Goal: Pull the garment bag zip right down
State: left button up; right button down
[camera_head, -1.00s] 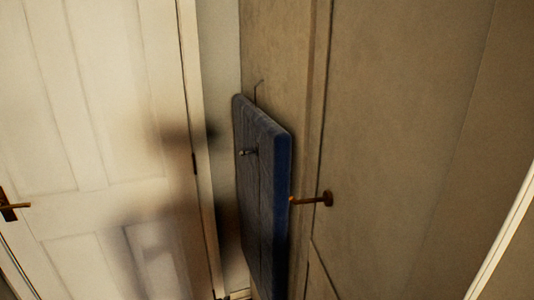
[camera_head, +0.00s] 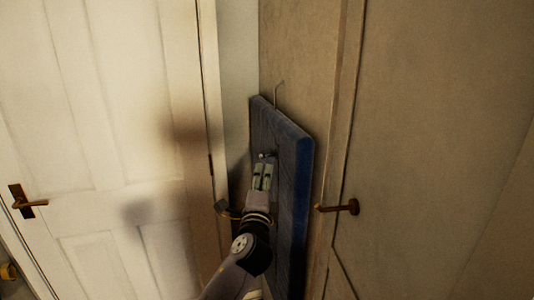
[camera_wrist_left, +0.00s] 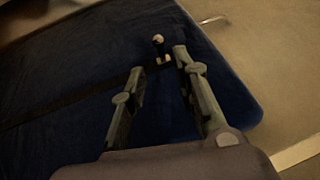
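The blue garment bag (camera_head: 290,170) hangs from a thin hook (camera_head: 279,93) on the side of the wardrobe. Its metal zip pull (camera_head: 263,155) is near the top of its front face. In the left wrist view the zip pull (camera_wrist_left: 159,46) stands just beyond my left gripper (camera_wrist_left: 159,62), between the lines of its two fingers. A dark zip line (camera_wrist_left: 75,96) runs from it across the blue bag (camera_wrist_left: 215,75). My left gripper (camera_head: 263,166) is open, with nothing seen between its fingers. My right gripper is not in view.
A white panelled door (camera_head: 110,140) with a brass handle (camera_head: 28,202) is on the left.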

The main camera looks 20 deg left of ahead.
aim_at(266, 156)
pick_arm(q)
jog(key=p+x, duration=0.1)
jog(key=x, duration=0.9)
jog(key=shift+c, duration=0.4)
grip_shut()
